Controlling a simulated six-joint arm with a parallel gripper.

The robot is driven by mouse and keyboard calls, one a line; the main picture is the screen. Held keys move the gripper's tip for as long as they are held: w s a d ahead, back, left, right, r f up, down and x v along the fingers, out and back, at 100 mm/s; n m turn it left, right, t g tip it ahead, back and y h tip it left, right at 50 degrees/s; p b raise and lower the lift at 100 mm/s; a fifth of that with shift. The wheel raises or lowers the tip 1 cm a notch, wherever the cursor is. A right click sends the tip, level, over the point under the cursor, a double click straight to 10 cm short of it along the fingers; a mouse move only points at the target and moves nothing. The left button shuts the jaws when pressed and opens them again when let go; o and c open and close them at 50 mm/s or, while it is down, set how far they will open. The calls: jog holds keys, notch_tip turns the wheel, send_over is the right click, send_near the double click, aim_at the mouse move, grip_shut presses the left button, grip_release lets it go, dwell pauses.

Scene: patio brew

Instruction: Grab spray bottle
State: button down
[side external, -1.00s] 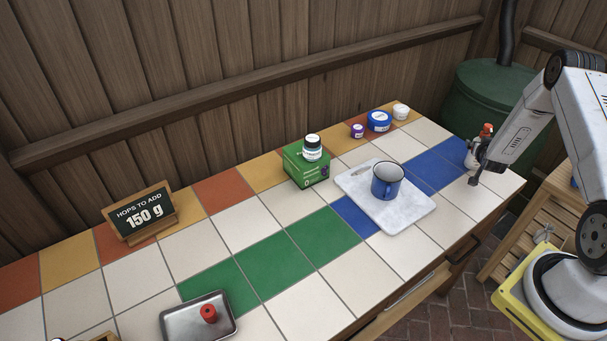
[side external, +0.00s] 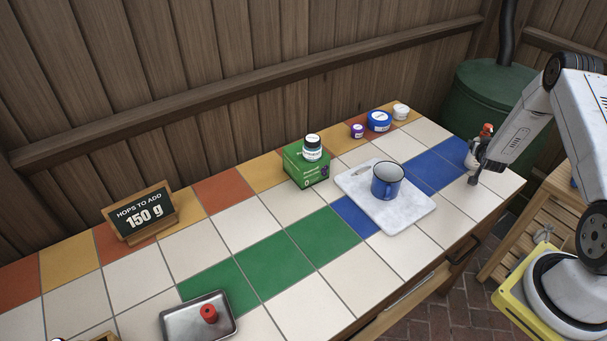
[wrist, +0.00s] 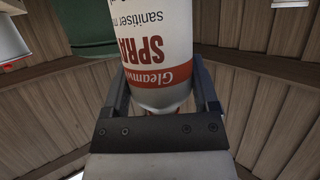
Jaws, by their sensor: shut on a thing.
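The spray bottle (wrist: 155,50) fills the upper middle of the wrist view, with a white body and red lettering. In the side view its white body and orange-red top (side external: 487,130) show at the right end of the tiled counter, partly hidden behind my gripper. My gripper (wrist: 162,88) has one finger on each side of the bottle and is shut on it. In the side view my gripper (side external: 474,165) is at the bottle, low over the counter. I cannot tell whether the bottle touches the counter.
A blue mug (side external: 387,183) stands on a white marble board (side external: 405,215). A green box (side external: 305,170) with a jar (side external: 312,148) on top is left of it. Several small tubs, including a blue one (side external: 379,122), line the back edge. A metal tray (side external: 180,325) is front left.

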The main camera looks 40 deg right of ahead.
jog(key=shift+r, duration=0.25)
jog(key=shift+r, duration=0.8)
jog(key=s+a+r, duration=0.1)
jog(key=r, duration=0.1)
jog(key=s+a+r, duration=0.1)
jog(key=r, duration=0.1)
jog(key=s+a+r, duration=0.1)
jog(key=r, duration=0.1)
jog(key=shift+s+r, duration=0.1)
jog(key=shift+r, duration=0.25)
send_near(491, 129)
jog(key=shift+s+a+r, duration=0.3)
jog(key=shift+s+r, duration=0.05)
jog(key=shift+s, duration=0.25)
jog(key=shift+s+a+r, duration=0.3)
jog(key=shift+s+a, duration=0.05)
jog(key=shift+s, duration=0.25)
jog(key=shift+s+a+r, duration=0.3)
jog(key=shift+s+r, duration=0.05)
jog(key=shift+s, duration=0.25)
jog(key=shift+w, duration=0.1)
